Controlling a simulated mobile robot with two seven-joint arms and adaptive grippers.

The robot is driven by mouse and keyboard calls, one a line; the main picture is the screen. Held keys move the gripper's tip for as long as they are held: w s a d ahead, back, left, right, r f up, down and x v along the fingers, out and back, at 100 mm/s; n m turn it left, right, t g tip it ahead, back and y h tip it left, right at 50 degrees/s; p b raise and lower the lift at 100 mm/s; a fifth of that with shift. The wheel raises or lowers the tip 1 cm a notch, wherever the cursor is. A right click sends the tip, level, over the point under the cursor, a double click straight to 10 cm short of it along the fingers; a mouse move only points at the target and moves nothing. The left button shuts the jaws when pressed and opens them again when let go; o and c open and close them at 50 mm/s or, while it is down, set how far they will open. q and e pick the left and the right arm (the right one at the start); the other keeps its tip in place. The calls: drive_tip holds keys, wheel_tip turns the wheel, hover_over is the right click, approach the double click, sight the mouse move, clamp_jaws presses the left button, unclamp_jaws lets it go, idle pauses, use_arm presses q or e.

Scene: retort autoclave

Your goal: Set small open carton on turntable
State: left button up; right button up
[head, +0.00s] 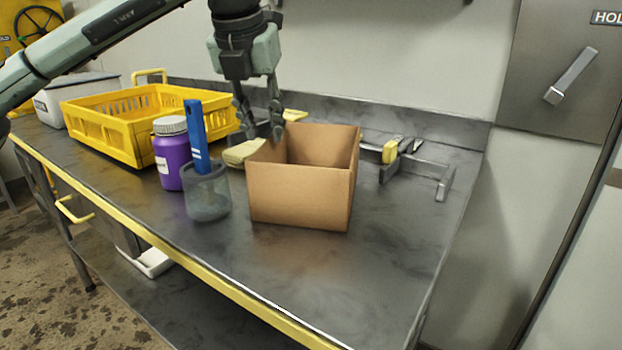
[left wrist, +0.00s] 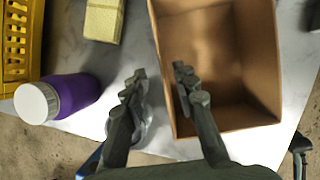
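The small open carton (head: 300,195) is a brown cardboard box standing upright on the metal bench, open at the top and empty inside. It also shows in the left wrist view (left wrist: 228,60). My left gripper (head: 264,133) points down at the carton's left rim. In the left wrist view its fingers (left wrist: 160,80) are apart, one outside the carton's left wall and one over its inside. I cannot tell whether they touch the wall. I cannot make out a turntable in either view. My right gripper is out of view.
Left of the carton stand a mesh cup (head: 207,197) with a blue item (head: 195,130), a purple jar (head: 168,165) and a yellow crate (head: 120,140). A pale yellow block (head: 240,153) lies behind them. A metal bracket (head: 420,170) lies right. The bench's front right is clear.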

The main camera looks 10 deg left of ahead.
sight(272, 157)
use_arm(q)
drive_tip(key=x, duration=0.7)
drive_tip(key=shift+d+p, duration=0.1)
drive_tip(key=shift+p, duration=0.3)
drive_tip(key=shift+w+f, duration=0.1)
drive_tip(key=shift+f, duration=0.3)
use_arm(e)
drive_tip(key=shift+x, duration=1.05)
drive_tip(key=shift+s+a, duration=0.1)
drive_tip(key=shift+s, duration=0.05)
use_arm(q)
clamp_jaws()
